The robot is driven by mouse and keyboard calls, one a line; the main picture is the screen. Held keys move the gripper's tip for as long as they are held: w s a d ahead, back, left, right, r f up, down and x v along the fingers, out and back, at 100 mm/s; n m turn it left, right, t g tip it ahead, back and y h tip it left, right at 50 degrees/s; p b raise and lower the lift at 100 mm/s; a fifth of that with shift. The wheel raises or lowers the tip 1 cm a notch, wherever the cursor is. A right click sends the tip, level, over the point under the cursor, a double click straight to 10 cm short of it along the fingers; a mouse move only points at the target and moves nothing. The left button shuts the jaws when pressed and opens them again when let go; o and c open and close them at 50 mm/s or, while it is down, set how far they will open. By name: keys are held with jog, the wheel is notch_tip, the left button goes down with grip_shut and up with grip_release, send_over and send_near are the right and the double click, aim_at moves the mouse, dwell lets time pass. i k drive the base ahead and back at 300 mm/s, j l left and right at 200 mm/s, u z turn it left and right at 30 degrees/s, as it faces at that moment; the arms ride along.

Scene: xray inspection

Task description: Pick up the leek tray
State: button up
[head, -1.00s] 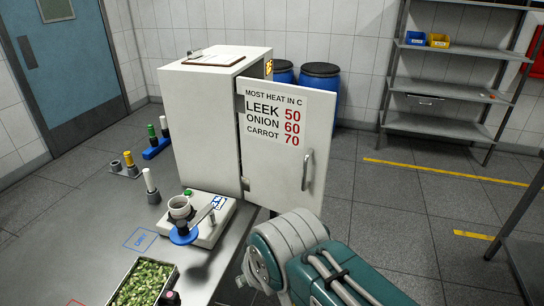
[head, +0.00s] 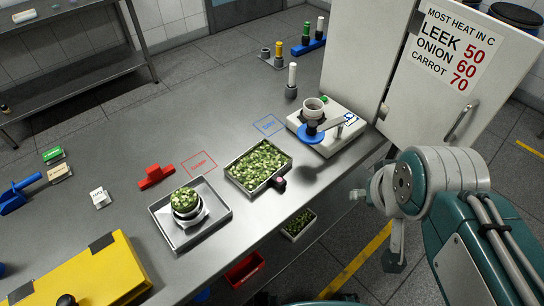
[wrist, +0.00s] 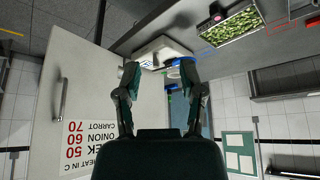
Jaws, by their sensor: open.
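A shallow metal tray (head: 240,185) full of chopped green pieces, taken to be the leek tray, lies flat on the steel bench in the head view. A dark handle (head: 279,184) sticks out at its near right corner. The tray also shows at the upper right in the wrist view (wrist: 237,36). My gripper (wrist: 159,70) is open and empty in the wrist view, its two fingers apart. It is well away from the tray. My arm is at the right in the head view, off the bench edge; its fingers are hard to make out there.
A white scale-like device (head: 352,125) with a cup and blue disc stands right of the tray. Another metal tray (head: 226,212) with a filled bowl is at left. A smaller green-filled tray (head: 298,224) sits below bench level. The white cabinet's open door (head: 440,75) is beside my arm.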

aim_at(263, 164)
jog(key=i+l+u, duration=0.1)
jog(key=u, duration=0.4)
jog(key=i+l+u, duration=0.1)
jog(key=u, duration=0.4)
